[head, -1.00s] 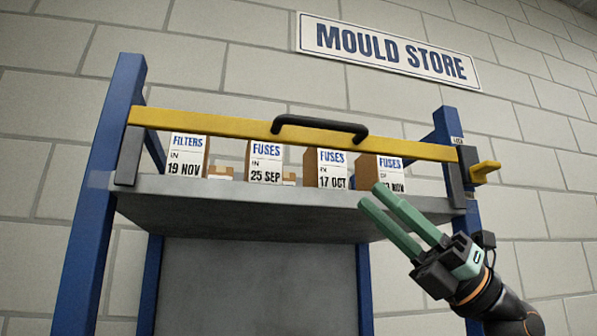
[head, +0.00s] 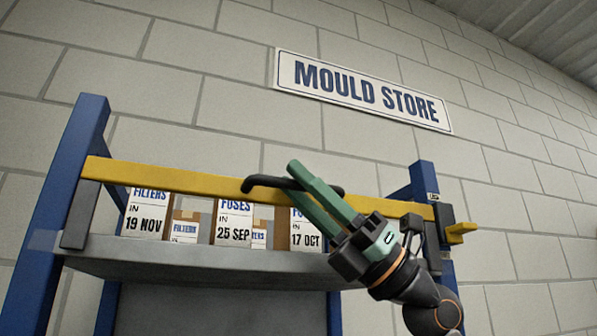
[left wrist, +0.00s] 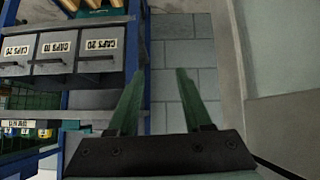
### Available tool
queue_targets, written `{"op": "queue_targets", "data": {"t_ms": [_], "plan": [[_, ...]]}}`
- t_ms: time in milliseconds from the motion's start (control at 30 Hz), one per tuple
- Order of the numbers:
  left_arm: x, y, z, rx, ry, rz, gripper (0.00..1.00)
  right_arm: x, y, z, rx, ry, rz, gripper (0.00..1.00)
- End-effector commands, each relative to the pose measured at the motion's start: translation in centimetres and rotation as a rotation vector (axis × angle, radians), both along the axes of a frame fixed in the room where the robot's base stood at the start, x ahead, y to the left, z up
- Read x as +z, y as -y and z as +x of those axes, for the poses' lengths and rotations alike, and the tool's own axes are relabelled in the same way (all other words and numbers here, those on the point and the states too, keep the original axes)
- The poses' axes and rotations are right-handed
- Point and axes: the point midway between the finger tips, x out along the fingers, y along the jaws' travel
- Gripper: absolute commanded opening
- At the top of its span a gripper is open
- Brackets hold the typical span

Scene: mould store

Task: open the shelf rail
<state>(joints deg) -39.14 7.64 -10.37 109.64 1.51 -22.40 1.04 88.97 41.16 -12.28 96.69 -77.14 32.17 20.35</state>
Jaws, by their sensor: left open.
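The yellow shelf rail (head: 165,177) runs straight across the front of the blue-posted shelf. Its right end sits at the dark bracket (head: 445,220) on the right post. The black handle (head: 262,182) is on the rail's middle. My right gripper (head: 288,175) is at the handle, its two green fingers apart, with part of the dark bar showing between the tips. Whether the fingers touch it I cannot tell. My left gripper (left wrist: 160,75) is open and empty in the left wrist view, over floor tiles.
Labelled boxes (head: 147,213) stand on the grey shelf board (head: 190,262) behind the rail. A yellow peg (head: 461,229) sticks out right of the bracket. In the left wrist view, grey bins (left wrist: 55,50) fill a blue rack on the left.

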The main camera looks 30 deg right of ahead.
Motion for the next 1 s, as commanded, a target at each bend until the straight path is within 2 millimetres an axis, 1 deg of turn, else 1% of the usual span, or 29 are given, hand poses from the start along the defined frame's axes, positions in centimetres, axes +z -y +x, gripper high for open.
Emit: {"op": "queue_targets", "data": {"t_ms": [100,367,600,633,1000], "plan": [[0.30,0.06,0.14,-0.001,0.002,-0.001,0.50,0.37,-0.34,0.16,0.000,0.000,0.000,0.30],[0.29,0.13,0.21,-0.002,0.003,-0.001,0.50,0.33,-0.37,0.19,0.000,0.000,0.000,0.28],[0.30,0.19,0.21,-0.002,0.003,-0.003,0.50,0.33,-0.35,0.18,0.000,0.000,0.000,0.01],[0.30,0.19,0.21,-0.002,0.003,-0.003,0.50,0.33,-0.35,0.18,0.000,0.000,0.000,0.00],[0.31,0.24,0.20,-0.001,0.002,-0.003,0.50,0.32,-0.34,0.18,0.000,0.000,0.000,0.00]]}}
